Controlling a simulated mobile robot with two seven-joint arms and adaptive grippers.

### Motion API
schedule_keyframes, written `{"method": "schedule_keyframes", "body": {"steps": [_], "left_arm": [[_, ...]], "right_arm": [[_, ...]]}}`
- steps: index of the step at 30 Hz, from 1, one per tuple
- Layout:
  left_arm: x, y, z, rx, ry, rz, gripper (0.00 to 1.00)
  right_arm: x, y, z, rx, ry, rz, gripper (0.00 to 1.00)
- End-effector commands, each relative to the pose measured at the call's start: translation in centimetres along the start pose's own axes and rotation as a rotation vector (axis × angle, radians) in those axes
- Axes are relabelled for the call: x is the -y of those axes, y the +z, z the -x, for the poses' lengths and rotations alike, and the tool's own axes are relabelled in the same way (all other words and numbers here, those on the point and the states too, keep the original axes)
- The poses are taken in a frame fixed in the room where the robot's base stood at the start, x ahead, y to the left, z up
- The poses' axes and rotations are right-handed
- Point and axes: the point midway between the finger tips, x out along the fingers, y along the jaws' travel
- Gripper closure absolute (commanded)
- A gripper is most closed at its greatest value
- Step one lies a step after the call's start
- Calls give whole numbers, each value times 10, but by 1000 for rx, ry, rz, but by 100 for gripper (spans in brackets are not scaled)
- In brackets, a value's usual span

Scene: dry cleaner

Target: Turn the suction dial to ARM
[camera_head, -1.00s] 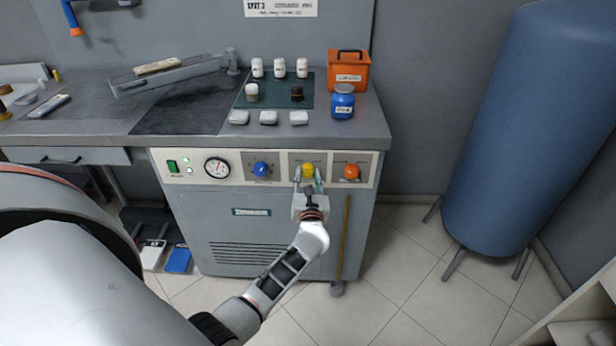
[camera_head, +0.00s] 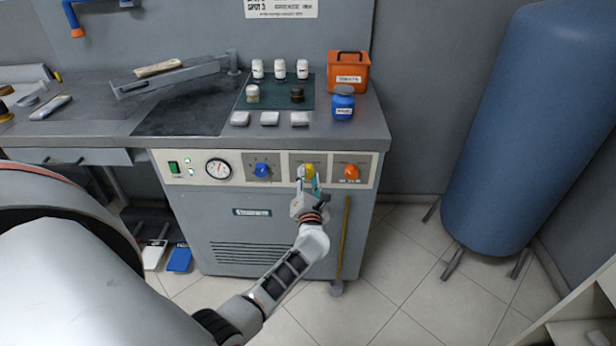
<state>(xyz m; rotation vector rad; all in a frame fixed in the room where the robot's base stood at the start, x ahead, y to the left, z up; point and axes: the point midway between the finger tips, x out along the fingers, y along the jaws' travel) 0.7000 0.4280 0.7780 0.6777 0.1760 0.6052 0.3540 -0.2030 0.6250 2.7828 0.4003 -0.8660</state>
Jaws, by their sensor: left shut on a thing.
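A control panel (camera_head: 233,177) runs along the front of the grey cabinet. It carries a blue dial (camera_head: 262,170), a yellow dial (camera_head: 307,170) and an orange dial (camera_head: 351,171). Their labels are too small to read, so I cannot tell by text which is the suction dial. My left gripper (camera_head: 308,178) is at the yellow dial, shut on it, with its fingers to either side and covering its lower part. The fingers look turned at an angle. My right gripper is not in view.
A pressure gauge (camera_head: 218,169) and green switch (camera_head: 174,167) sit left on the panel. The worktop holds white bottles (camera_head: 280,69), a blue jar (camera_head: 343,103) and an orange box (camera_head: 348,73). A yellow rod (camera_head: 343,238) hangs right of my arm. A blue tank (camera_head: 530,130) stands right.

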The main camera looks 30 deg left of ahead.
Motion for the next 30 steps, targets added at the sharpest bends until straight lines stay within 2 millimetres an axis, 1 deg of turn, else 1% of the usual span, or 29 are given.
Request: {"method": "schedule_keyframes", "body": {"steps": [15, 24, 30], "left_arm": [[-1, 0, 0, 37, 5, -489, 91], [-1, 0, 0, 58, 9, -758, 91], [-1, -1, 0, 69, 10, -898, 91]], "right_arm": [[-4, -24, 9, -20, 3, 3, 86], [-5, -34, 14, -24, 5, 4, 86], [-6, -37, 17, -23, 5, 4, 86]]}}
